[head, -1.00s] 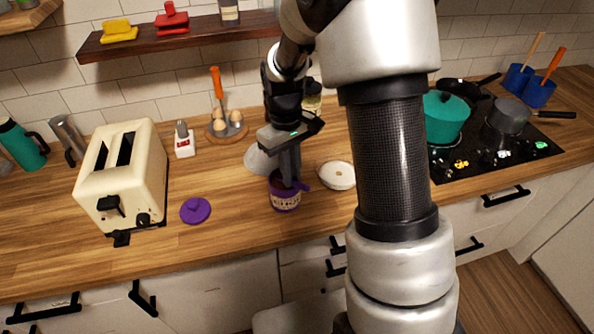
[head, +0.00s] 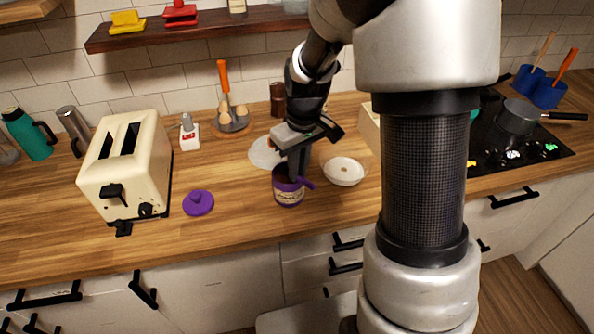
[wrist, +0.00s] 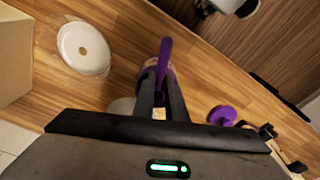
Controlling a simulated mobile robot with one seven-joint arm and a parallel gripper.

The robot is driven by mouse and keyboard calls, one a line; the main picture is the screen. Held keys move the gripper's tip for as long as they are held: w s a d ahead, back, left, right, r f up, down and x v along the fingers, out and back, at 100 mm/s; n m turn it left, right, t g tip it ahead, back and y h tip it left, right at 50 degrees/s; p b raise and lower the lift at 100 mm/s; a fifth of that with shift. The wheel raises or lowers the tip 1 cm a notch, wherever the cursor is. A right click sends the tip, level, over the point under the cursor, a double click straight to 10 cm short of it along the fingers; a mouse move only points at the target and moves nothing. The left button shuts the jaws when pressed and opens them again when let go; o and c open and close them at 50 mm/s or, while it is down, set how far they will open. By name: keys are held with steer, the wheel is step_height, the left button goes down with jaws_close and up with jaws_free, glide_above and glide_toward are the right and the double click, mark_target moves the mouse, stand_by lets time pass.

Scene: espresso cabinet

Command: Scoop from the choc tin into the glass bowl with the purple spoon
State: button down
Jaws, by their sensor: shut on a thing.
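The choc tin (head: 288,196), purple with a pale label, stands upright on the wooden counter, left of my arm. My gripper (head: 295,178) points down at its mouth and is shut on the purple spoon (head: 308,183). The spoon's handle sticks out past the tin's right side; it also shows between and beyond the fingers in the wrist view (wrist: 165,50). The spoon's scoop end and the tin's contents are hidden. A pale, see-through round thing, apparently the glass bowl (head: 262,153), sits behind and left of the tin, partly covered by my gripper.
A white round dish (head: 343,171) stands just right of the tin. A purple lid (head: 198,202) lies to the left, near a cream toaster (head: 125,168). An egg holder (head: 232,122) stands behind. A pale box (head: 368,128) is partly behind my arm; the hob is farther right.

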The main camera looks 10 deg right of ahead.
steer(key=shift+s+d+t+y+b, duration=0.15)
steer(key=shift+s+t+y+b, duration=0.4)
steer(key=shift+b, duration=1.45)
steer(key=shift+s+d+t+y+b, duration=0.15)
steer(key=shift+t+b, duration=0.7)
steer(key=shift+b, duration=1.1)
steer(key=shift+s+r+p, duration=0.1)
steer(key=shift+r+p, duration=0.35)
steer(key=shift+r, duration=1.35)
